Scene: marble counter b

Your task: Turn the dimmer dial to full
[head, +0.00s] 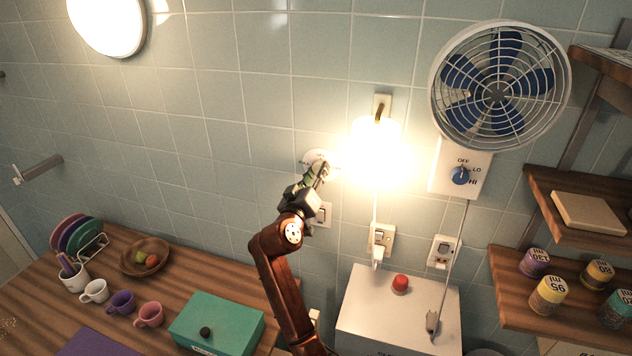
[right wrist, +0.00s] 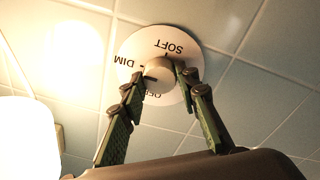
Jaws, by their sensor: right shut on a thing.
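The dimmer dial (right wrist: 159,76) is a pale round knob on a white disc (right wrist: 196,56) fixed to the tiled wall. The words SOFT, DIM and OFF show on the disc, upside down in the right wrist view; part of the disc is hidden by the fingers. In the head view the white disc (head: 316,157) sits left of the bright lamp, mostly behind my gripper. My right gripper (right wrist: 163,78) has its two green fingers on either side of the knob, closed on it. It also shows in the head view (head: 320,172). My left gripper is in neither view.
A glowing wall lamp (head: 374,150) is close to the right of my gripper. A wall switch (head: 322,213) is just below it. A green box (head: 216,325) and cups stand on the wooden counter below.

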